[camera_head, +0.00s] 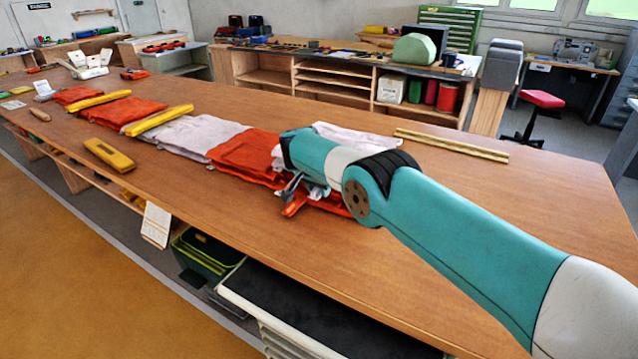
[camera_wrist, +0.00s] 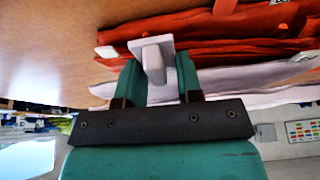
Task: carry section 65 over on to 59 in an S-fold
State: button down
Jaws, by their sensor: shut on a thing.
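A long strip of folded fabric in orange and white sections lies along the table. A white section (camera_head: 203,135) lies left of an orange stack (camera_head: 246,152), and another white piece (camera_head: 355,138) shows behind my arm. No section numbers are readable. My gripper (camera_head: 292,194) is low at the near edge of the orange stack, partly hidden by my wrist. In the wrist view, my gripper's teal fingers (camera_wrist: 158,82) are shut on a pale grey tab (camera_wrist: 153,58) beside orange layers (camera_wrist: 220,28) and a white layer (camera_wrist: 235,85). Whether the tab joins the fabric is unclear.
Yellow bars lie across the strip (camera_head: 160,121) and (camera_head: 99,101); another yellow block (camera_head: 109,155) lies on the table (camera_head: 180,200) in front. A brass-coloured bar (camera_head: 450,145) lies behind my arm. The table front is mostly clear. A white tag (camera_head: 157,224) hangs at its edge.

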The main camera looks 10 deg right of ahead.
jog(key=shift+a, duration=0.1)
jog(key=c, duration=0.7)
grip_release()
notch_tip(320, 180, up, 8)
jog(key=p, duration=0.5)
jog(key=shift+r+p, duration=0.1)
jog(key=shift+p, duration=0.3)
